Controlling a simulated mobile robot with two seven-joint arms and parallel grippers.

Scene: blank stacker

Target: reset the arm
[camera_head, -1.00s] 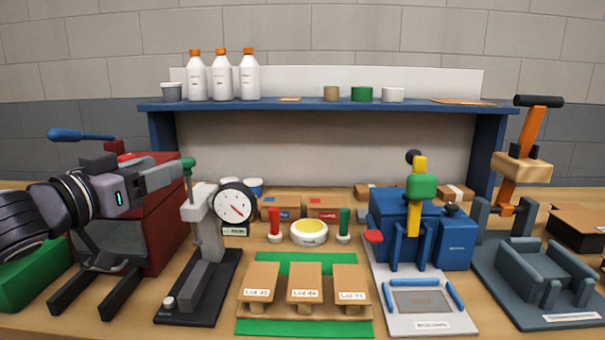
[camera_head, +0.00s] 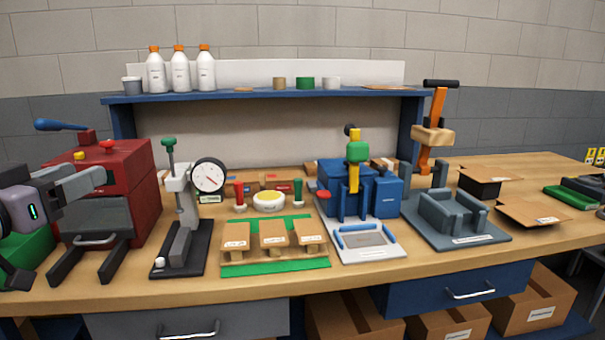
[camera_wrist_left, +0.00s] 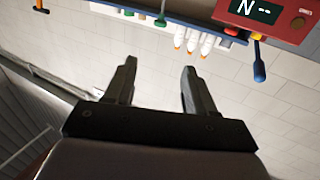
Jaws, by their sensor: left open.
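My left gripper (camera_head: 88,182) is at the left edge of the head view, in front of the red machine (camera_head: 125,165) with the blue lever. In the left wrist view its two fingers (camera_wrist_left: 159,68) stand apart with nothing between them. That view is upside down and shows the wall, the white bottles (camera_wrist_left: 191,40) and the red machine's display (camera_wrist_left: 255,10) beyond the fingers. My right gripper is in neither view.
A dial gauge stand (camera_head: 183,225) stands right of the red machine. A green mat (camera_head: 270,268) carries labelled brown blocks. A blue press (camera_head: 345,190) and a grey orange-handled press (camera_head: 455,220) stand farther right.

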